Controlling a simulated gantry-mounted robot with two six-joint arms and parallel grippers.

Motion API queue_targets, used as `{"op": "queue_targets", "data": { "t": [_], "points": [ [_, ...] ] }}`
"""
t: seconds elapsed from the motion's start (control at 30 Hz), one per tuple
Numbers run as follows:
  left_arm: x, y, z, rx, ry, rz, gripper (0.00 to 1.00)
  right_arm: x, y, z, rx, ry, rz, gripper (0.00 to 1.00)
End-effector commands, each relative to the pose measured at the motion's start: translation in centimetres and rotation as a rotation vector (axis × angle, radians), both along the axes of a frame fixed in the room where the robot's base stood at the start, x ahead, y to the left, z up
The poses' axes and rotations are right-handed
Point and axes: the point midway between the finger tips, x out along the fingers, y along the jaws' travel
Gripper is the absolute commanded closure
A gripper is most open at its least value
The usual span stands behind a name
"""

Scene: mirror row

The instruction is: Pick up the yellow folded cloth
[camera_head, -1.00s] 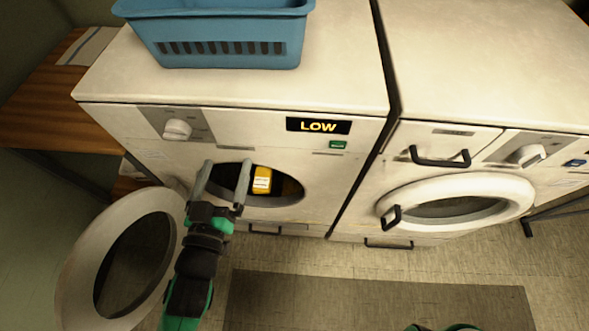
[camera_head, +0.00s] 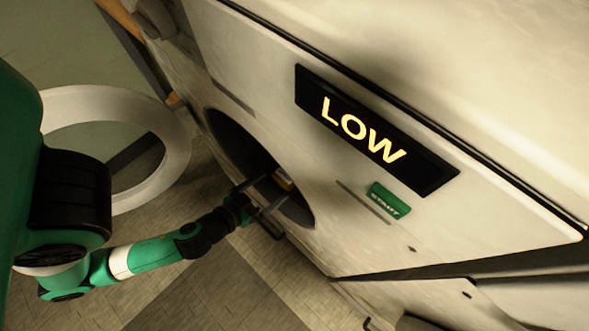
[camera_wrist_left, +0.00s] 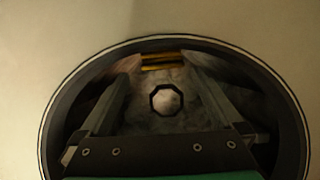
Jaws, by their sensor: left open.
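The yellow folded cloth (camera_head: 284,181) lies inside the dark drum opening of the washer, and only a small part of it shows. In the left wrist view a yellow strip (camera_wrist_left: 164,61) shows at the far upper part of the drum. My left gripper (camera_head: 262,193) is open and empty, its two fingers at the drum opening. In the left wrist view its fingers (camera_wrist_left: 162,88) reach into the round opening, with the yellow strip beyond their tips. The gripper looks apart from it. My right gripper is not in view.
The washer's round door (camera_head: 178,150) stands open at the left. The opening's rim (camera_wrist_left: 270,75) surrounds my gripper. A pale spot in a dark ring (camera_wrist_left: 166,99) shows inside. The washer front carries a LOW display (camera_head: 365,135) and a green START button (camera_head: 389,201).

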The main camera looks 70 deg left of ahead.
Motion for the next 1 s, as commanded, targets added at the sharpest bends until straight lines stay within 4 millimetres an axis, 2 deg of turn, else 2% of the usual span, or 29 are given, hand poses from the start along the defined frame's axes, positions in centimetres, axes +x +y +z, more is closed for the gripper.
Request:
{"op": "queue_targets", "data": {
  "t": [0.2, 0.33, 0.57, 0.83, 1.0],
  "points": [
    [2.5, 1.7, -0.6, 0.002, -0.014, 0.012, 0.00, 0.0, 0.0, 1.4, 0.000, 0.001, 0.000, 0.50],
    [3.9, 2.3, -1.5, 0.003, -0.011, 0.005, 0.00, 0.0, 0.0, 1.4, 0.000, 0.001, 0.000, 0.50],
    [4.5, 2.7, -2.0, 0.003, -0.010, 0.004, 0.00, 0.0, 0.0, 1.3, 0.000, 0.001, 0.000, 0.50],
    [7.9, 4.7, -3.7, 0.004, -0.012, 0.002, 0.00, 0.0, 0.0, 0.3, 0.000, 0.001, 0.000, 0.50],
    [8.2, 4.8, -3.7, 0.003, -0.008, 0.000, 0.00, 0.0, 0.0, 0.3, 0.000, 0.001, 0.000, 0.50]
  ]
}}
